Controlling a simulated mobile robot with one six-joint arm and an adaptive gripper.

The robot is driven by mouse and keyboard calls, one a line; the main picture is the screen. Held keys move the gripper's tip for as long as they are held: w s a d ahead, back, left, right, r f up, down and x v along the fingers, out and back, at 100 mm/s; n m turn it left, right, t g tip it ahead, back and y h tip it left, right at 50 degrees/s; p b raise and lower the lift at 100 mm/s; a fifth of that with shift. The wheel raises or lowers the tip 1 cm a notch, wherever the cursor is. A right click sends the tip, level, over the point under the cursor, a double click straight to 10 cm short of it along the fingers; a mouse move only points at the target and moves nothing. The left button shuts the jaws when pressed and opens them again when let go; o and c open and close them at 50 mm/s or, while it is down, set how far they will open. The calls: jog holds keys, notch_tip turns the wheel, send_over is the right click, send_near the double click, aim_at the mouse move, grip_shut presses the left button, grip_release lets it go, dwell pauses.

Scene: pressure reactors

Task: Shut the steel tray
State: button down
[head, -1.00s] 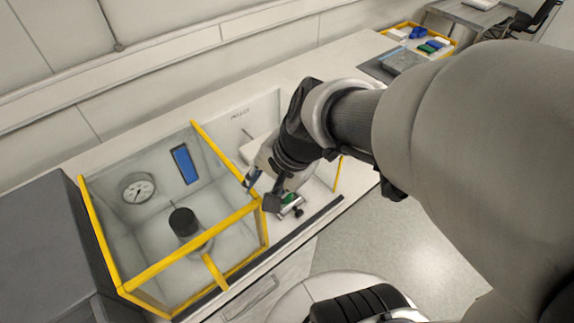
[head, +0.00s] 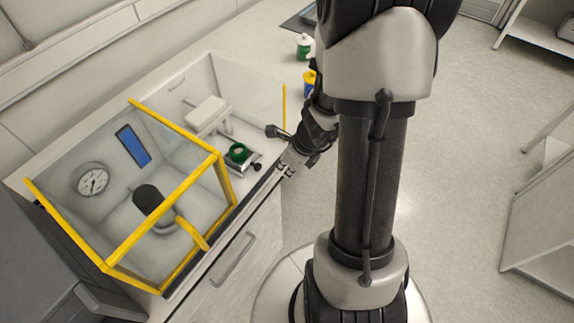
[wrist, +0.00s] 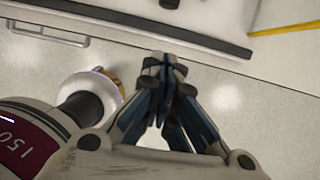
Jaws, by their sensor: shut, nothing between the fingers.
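The steel tray (head: 253,167) is a small flat metal piece with a dark knob at its front, low before the white stand (head: 208,114). A green round cup (head: 238,153) sits over it. The tray reaches out towards the counter's front edge; how far it is out I cannot tell. My gripper (head: 286,167) is just right of the tray, apart from it, beyond the counter edge; its tips are small here. In the wrist view my gripper (wrist: 164,66) is shut and empty, over the floor below the counter edge. The tray is not clear there.
A yellow-framed clear enclosure (head: 165,238) with a gauge (head: 92,180) and a black-topped vessel (head: 150,203) stands left of the tray. A yellow post (head: 285,105) and bottles (head: 304,46) are farther along the counter. A drawer handle (head: 233,258) is below. The floor at right is open.

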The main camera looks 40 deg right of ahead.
aim_at(240, 153)
jog(key=b+x, duration=0.2)
jog(key=x, duration=0.3)
jog(key=shift+w+a+f, duration=0.1)
jog(key=shift+w+a, duration=0.05)
jog(key=shift+w, duration=0.1)
jog(key=shift+w+a, duration=0.2)
jog(key=shift+w, duration=0.3)
jog(key=shift+w+a, duration=0.2)
jog(key=shift+w, duration=0.35)
jog(key=shift+w+a+p, duration=0.2)
jog(key=shift+w+p, duration=0.1)
jog(key=shift+w, duration=0.2)
jog(key=w+a+p, duration=0.1)
jog(key=w+p, duration=0.1)
jog(key=w, duration=0.1)
jog(key=w+a+p, duration=0.1)
jog(key=w+p, duration=0.1)
jog(key=w, duration=0.2)
jog(key=w+a+p, duration=0.1)
jog(key=w+a, duration=0.1)
jog(key=w, duration=0.1)
jog(key=shift+w+p, duration=0.15)
jog(key=shift+p, duration=0.25)
